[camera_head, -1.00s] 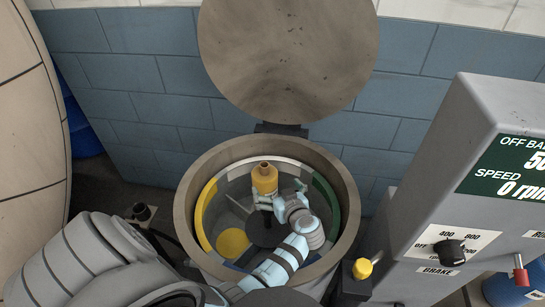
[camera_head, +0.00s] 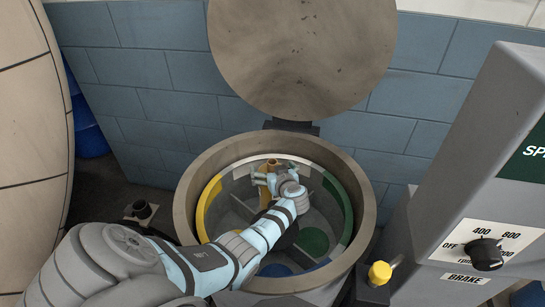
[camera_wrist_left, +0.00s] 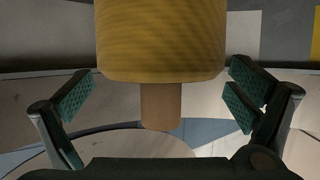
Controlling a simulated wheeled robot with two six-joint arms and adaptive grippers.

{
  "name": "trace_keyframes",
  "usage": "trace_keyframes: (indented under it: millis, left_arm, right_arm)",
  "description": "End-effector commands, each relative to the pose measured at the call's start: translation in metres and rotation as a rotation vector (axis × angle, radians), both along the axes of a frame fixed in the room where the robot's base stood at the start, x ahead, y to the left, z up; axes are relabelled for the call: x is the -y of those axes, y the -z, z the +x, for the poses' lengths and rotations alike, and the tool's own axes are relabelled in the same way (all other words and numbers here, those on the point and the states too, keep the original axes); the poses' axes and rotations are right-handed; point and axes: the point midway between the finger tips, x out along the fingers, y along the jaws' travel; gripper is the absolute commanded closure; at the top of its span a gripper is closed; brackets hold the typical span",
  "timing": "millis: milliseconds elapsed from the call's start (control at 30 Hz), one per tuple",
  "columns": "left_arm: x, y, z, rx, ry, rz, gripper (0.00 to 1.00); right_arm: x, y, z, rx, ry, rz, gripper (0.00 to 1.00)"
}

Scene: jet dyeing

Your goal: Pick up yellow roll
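The yellow roll (camera_wrist_left: 160,40) stands upright in the round drum (camera_head: 362,200), with its brown core showing below it in the left wrist view. In the head view only the brown core top and bits of yellow of the roll (camera_head: 264,192) show; my gripper hides the rest. My left gripper (camera_head: 272,182) reaches into the drum and is at the roll. In the left wrist view its two green-padded fingers (camera_wrist_left: 160,75) are spread on either side of the roll, with gaps visible. My right gripper is not in view.
The drum's round lid (camera_head: 300,55) stands open behind it. A grey control box (camera_head: 450,215) with a knob stands at right, with a yellow button (camera_head: 380,272) beside the drum.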

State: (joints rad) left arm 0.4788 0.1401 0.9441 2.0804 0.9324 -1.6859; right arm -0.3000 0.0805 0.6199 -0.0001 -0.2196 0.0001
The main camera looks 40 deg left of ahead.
Motion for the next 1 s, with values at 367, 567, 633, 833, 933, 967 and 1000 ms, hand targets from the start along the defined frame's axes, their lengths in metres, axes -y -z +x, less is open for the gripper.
trace_keyframes:
  millis: [367,567,633,833,933,967,1000]
  left_arm:
    - [0.0,0.0,-0.001,0.0,-0.001,0.0,0.62]
    - [0.0,-0.001,0.0,0.001,0.0,0.001,0.83]
    - [0.0,-0.001,0.0,0.001,0.0,0.001,0.83]
    - [0.0,-0.022,0.0,0.002,0.001,0.001,0.83]
    - [0.0,-0.05,0.0,0.003,-0.001,0.002,0.83]
    - [0.0,-0.059,0.0,0.003,0.0,0.001,0.83]
    - [0.0,-0.07,0.0,0.004,0.0,0.002,0.83]
  right_arm:
    - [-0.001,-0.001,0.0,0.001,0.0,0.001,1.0]
    - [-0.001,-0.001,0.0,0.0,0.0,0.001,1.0]
    - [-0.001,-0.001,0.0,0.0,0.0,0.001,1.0]
    - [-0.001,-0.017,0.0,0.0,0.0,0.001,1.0]
    - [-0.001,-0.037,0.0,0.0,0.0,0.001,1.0]
    - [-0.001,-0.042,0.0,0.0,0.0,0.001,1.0]
    - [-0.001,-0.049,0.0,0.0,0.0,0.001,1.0]
